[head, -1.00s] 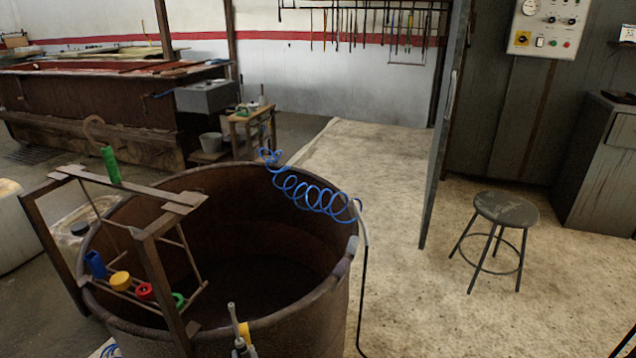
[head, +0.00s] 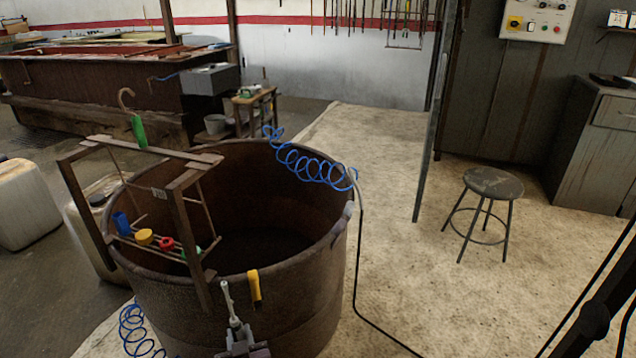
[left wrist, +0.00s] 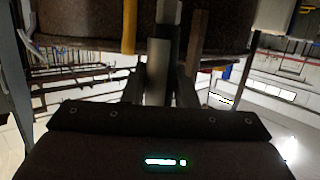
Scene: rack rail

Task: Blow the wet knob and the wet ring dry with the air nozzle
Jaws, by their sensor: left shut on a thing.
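My left gripper (head: 242,347) is at the front of the brown tub (head: 312,270), shut on the grey air nozzle (head: 232,312), whose spout points up. In the left wrist view my left gripper (left wrist: 160,92) has the grey nozzle body (left wrist: 158,65) between its fingers. A wooden rack stands over the tub's left side and carries a blue piece (head: 121,223), a yellow piece (head: 144,237), a red ring-like piece (head: 167,243) and a green piece (head: 192,252). I cannot tell which are wet. The nozzle is apart from them. My right gripper is out of view.
A yellow handle-like thing (head: 254,287) is at the tub's front rim, close right of the nozzle. A blue coiled hose (head: 310,168) hangs at the tub's back rim. A stool (head: 490,185) stands right on open floor.

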